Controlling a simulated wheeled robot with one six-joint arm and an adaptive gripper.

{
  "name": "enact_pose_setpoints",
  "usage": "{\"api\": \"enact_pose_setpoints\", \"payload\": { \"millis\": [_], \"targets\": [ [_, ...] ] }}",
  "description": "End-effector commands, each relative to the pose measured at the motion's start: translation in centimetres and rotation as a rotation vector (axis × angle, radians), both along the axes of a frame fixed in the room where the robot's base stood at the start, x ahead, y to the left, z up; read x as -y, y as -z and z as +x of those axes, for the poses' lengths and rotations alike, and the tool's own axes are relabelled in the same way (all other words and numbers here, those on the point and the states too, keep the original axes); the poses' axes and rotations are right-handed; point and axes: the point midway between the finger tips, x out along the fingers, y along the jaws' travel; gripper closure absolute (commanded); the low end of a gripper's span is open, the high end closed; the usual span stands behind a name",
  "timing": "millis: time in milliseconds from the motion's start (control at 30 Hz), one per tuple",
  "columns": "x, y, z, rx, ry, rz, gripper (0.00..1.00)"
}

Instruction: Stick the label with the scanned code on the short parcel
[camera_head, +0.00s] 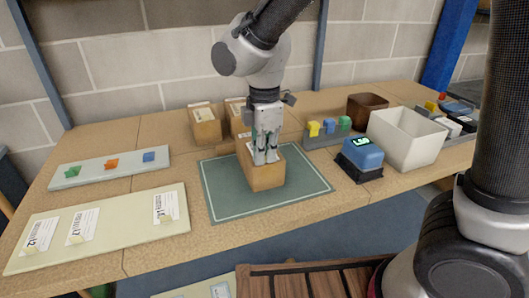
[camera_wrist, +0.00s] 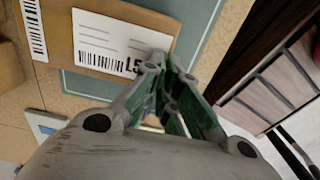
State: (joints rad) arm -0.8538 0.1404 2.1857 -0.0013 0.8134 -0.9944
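A brown box-shaped parcel (camera_head: 264,178) stands on the green mat, under my gripper (camera_head: 265,158). In the wrist view, a white label (camera_wrist: 108,45) with a barcode and print that looks like "L5", partly covered, lies over the parcel's face (camera_wrist: 160,20). My gripper (camera_wrist: 163,70) has its fingertips close together at the label's right end and seems shut on it; the grip point is hidden. The scanner (camera_head: 361,156) has a lit green display, its text not clear. More labels (camera_head: 40,234), (camera_head: 82,226), (camera_head: 165,207) lie on the pale board at left.
Two more parcels (camera_head: 205,124), (camera_head: 236,112) stand behind the mat (camera_head: 225,200). A board (camera_head: 95,172) with coloured pieces lies at left. A white bin (camera_head: 405,138), a brown bin (camera_head: 367,105) and a rack of coloured blocks (camera_head: 328,136) stand at right.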

Motion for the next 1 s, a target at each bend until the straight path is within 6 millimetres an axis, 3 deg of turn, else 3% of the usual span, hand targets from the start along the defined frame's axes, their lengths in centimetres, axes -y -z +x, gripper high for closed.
{"api": "enact_pose_setpoints", "payload": {
  "millis": [900,1000],
  "targets": [
    [0.02,0.4,-0.03,-0.001,0.0,-0.001,1.0],
    [0.01,0.4,-0.02,-0.001,0.0,0.0,0.79]
  ]
}}
